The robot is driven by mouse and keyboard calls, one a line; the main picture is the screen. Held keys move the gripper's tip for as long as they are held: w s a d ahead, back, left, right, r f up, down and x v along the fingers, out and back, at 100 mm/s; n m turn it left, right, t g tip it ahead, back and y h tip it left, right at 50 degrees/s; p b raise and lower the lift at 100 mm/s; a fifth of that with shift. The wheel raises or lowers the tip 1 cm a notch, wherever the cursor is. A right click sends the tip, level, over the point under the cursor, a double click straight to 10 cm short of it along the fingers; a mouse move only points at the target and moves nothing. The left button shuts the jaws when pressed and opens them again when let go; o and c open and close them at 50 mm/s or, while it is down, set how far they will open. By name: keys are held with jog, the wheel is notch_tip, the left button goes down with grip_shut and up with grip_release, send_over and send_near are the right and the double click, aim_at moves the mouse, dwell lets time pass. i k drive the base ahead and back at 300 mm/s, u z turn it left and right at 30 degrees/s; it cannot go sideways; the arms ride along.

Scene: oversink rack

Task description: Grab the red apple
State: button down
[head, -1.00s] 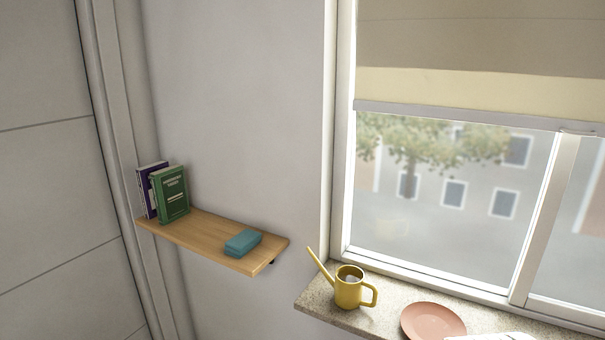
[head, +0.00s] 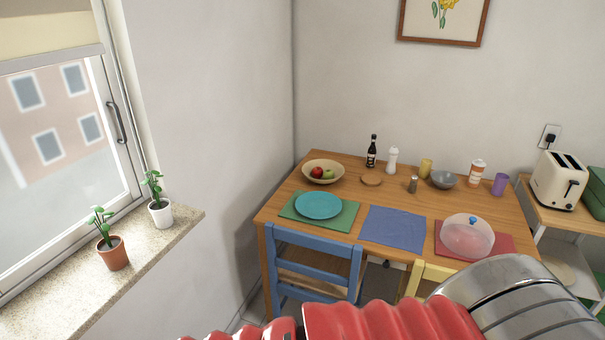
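The red apple (head: 317,172) lies in a shallow tan bowl (head: 336,164) at the back left of the wooden dining table. A green fruit (head: 328,175) lies beside it in the same bowl. A red ribbed sleeve and a metal link of my own arm fill the bottom of the head view, well in front of the table. The end of my arm with its fingers is not visible.
A blue chair (head: 312,252) and a pale yellow chair (head: 428,274) stand at the table's near side. A teal plate (head: 318,205), a clear dome (head: 467,237), a dark bottle (head: 371,151) and a white shaker (head: 392,160) are on the table. Potted plants (head: 113,253) stand on the left sill.

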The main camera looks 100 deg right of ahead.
aim_at(316, 172)
jog(key=z, duration=4.35)
